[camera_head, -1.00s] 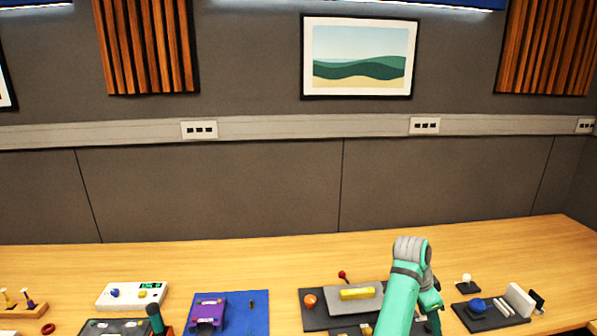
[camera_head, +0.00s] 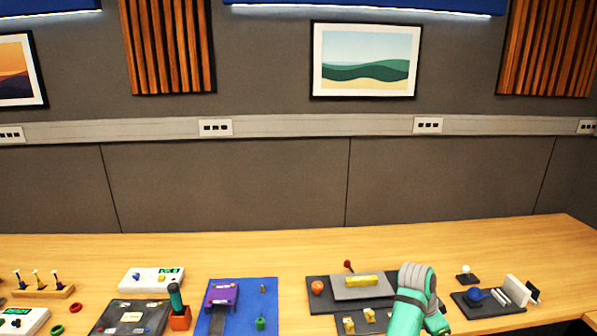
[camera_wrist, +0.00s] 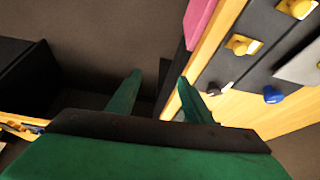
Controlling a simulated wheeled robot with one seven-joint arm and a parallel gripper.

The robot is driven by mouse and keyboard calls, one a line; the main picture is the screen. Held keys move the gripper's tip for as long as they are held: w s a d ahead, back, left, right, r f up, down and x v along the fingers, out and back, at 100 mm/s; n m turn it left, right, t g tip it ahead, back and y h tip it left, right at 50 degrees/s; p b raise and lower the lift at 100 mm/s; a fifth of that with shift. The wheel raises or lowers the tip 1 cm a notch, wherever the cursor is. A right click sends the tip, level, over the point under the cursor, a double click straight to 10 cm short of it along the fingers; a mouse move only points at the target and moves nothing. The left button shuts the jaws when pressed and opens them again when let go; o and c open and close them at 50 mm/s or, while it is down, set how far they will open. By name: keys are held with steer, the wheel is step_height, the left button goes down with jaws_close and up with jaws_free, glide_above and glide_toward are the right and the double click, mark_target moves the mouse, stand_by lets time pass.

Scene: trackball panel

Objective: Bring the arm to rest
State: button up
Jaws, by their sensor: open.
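My gripper shows in the wrist view (camera_wrist: 158,92) with its two green fingers apart and nothing between them. It hangs in the air beside the table's edge, over the dark floor. In the head view my green arm (camera_head: 413,300) rises at the lower right, in front of the dark panel. The gripper's fingers are hidden in that view. The dark panel (camera_head: 318,307) carries an orange ball (camera_head: 317,288), a yellow bar (camera_head: 362,281), a red-knobbed lever (camera_head: 348,265) and yellow pieces (camera_head: 349,325).
A blue mat (camera_head: 268,290) with a purple device (camera_head: 221,294) lies left of the panel. A white box (camera_head: 151,279) and a dark box (camera_head: 131,317) stand further left. A black pad with a blue ball (camera_head: 475,294) lies right. The table's back strip (camera_head: 230,250) is clear.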

steer(key=s+a+f+n+t+h, duration=0.1)
steer(key=s+a+f+n+t, duration=0.2)
steer(key=f, duration=0.7)
steer(key=s+a+f+n+t, duration=0.1)
steer(key=s+a+f+n, duration=0.25)
steer(key=a+f, duration=0.45)
steer(key=s+a+f+n+t+y, duration=0.1)
steer(key=s+a+f+n+t, duration=0.1)
steer(key=s+a+f, duration=0.4)
steer(key=s+a+f+n+t, duration=0.2)
steer(key=s+a+f, duration=0.15)
steer(key=s, duration=0.35)
steer(key=s+a+r+n+t+y, duration=0.1)
steer(key=s+a+r+n+t, duration=0.15)
steer(key=s+a, duration=0.45)
steer(key=s+a+r+n+t+y, duration=0.15)
steer(key=s+a+r, duration=0.3)
steer(key=s, duration=0.45)
steer(key=s+a+r+n+t+y, duration=0.1)
steer(key=s+a+r, duration=0.2)
steer(key=s+r, duration=0.3)
steer(key=s+a+r+t+y, duration=0.1)
steer(key=s+a+r, duration=0.2)
steer(key=s+r, duration=0.3)
step_height(320, 180, up, 4)
steer(key=shift+s+r+n+t, duration=0.15)
steer(key=shift+s+n+t, duration=0.1)
steer(key=shift+n+t, duration=0.1)
